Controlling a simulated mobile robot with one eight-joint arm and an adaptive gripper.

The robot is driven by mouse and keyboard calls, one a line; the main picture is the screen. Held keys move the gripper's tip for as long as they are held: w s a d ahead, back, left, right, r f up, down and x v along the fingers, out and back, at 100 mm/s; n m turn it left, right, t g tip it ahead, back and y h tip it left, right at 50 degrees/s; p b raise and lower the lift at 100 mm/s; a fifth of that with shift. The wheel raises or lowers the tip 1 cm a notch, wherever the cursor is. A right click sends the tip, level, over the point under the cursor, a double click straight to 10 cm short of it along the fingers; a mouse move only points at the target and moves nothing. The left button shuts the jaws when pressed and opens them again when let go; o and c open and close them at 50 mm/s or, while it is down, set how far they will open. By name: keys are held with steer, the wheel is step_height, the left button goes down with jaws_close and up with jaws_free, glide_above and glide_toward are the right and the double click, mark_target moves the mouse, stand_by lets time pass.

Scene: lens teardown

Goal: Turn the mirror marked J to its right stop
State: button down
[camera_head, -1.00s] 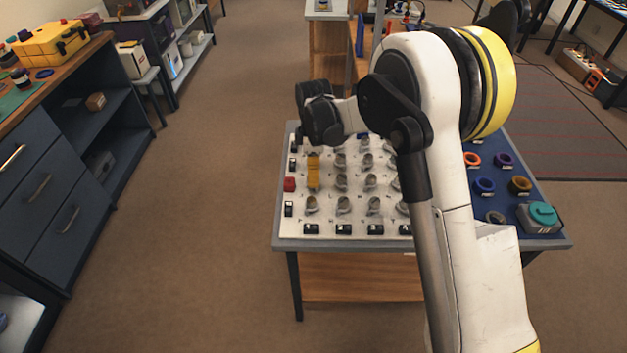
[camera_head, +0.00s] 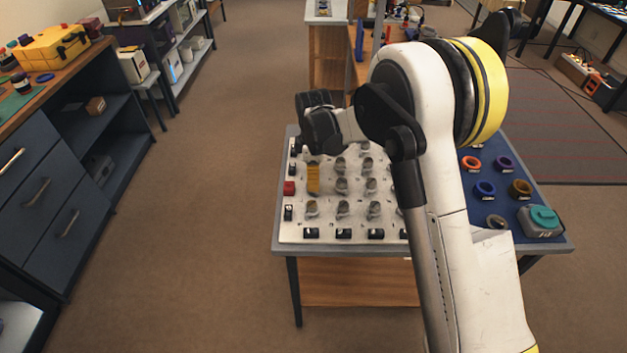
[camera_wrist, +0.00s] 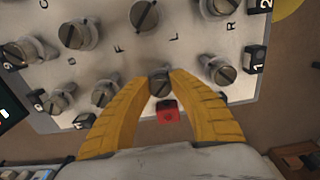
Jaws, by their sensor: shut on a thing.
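My gripper (camera_wrist: 160,76) has two yellow fingers, closed around a small grey mirror mount (camera_wrist: 160,85) with a slotted top. The mount stands on the pale board (camera_wrist: 200,50), close to a red block (camera_wrist: 168,111). In the head view my gripper (camera_head: 313,178) reaches down at the left part of the board (camera_head: 330,236), beside the red block (camera_head: 289,188). I cannot read a J; the held mount's own letter is not legible. The letters F and L show on the board beyond my fingers.
Similar mounts stand close around, such as one at the upper middle (camera_wrist: 144,15) and one to the right (camera_wrist: 222,71). Black numbered blocks (camera_wrist: 254,58) line the board's edge. A blue mat with rings (camera_head: 484,188) and a teal-topped grey box (camera_head: 541,220) lies at the right.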

steer(key=shift+m, duration=0.3)
steer(key=m, duration=0.4)
steer(key=shift+s, duration=0.1)
steer(key=m, duration=0.8)
steer(key=shift+s+a+m, duration=0.1)
steer(key=shift+m, duration=0.3)
steer(key=m, duration=0.4)
steer(key=shift+p, duration=0.3)
steer(key=shift+m, duration=0.3)
steer(key=c, duration=1.2)
jaws_free()
steer(key=shift+o, duration=0.2)
